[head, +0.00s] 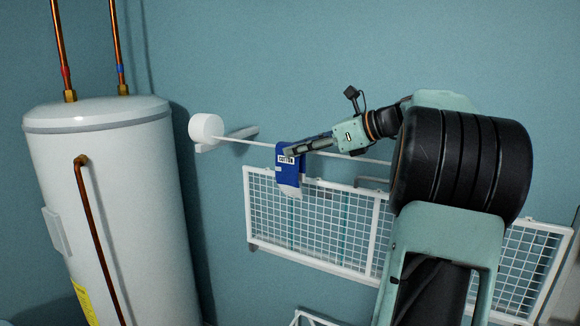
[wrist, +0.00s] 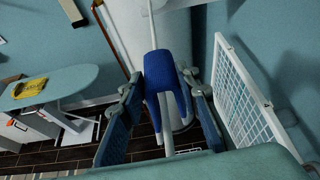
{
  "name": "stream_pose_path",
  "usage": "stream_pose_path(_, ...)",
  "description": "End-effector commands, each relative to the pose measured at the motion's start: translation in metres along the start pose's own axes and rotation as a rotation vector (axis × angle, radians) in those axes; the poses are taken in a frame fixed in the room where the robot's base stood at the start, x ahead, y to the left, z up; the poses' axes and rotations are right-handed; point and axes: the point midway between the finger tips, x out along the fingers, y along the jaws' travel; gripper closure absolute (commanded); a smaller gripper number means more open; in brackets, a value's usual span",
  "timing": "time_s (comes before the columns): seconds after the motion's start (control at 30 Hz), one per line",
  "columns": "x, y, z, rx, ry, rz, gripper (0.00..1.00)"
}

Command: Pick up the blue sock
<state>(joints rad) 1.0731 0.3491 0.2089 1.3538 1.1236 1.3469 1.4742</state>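The blue sock (head: 288,166) hangs over a thin white line, with a white lower part and a "COTTON" label in the head view. In the wrist view the blue sock (wrist: 166,80) hangs draped over the line, between my two fingers. My gripper (head: 300,148) is at the sock's upper right in the head view, its fingers overlapping the sock's edge. In the wrist view my gripper (wrist: 163,88) is open, one finger on each side of the sock. Whether either fingertip touches the cloth is unclear.
The line (head: 245,139) runs from a white wall reel (head: 206,128). A white wire rack (head: 330,222) is on the wall below and to the right. A white water heater (head: 110,210) stands left. An ironing board (wrist: 50,88) shows at left in the wrist view.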

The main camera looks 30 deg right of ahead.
Motion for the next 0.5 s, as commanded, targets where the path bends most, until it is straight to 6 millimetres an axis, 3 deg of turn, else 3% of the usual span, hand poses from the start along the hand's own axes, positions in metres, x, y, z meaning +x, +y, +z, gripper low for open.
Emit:
stream_pose_path(0.13, -0.0002, -0.0001, 0.0001, 0.000, 0.000, 0.000, 0.91)
stream_pose_path(0.5, -0.0026, -0.0004, 0.0061, -0.001, 0.000, 0.000, 0.91)
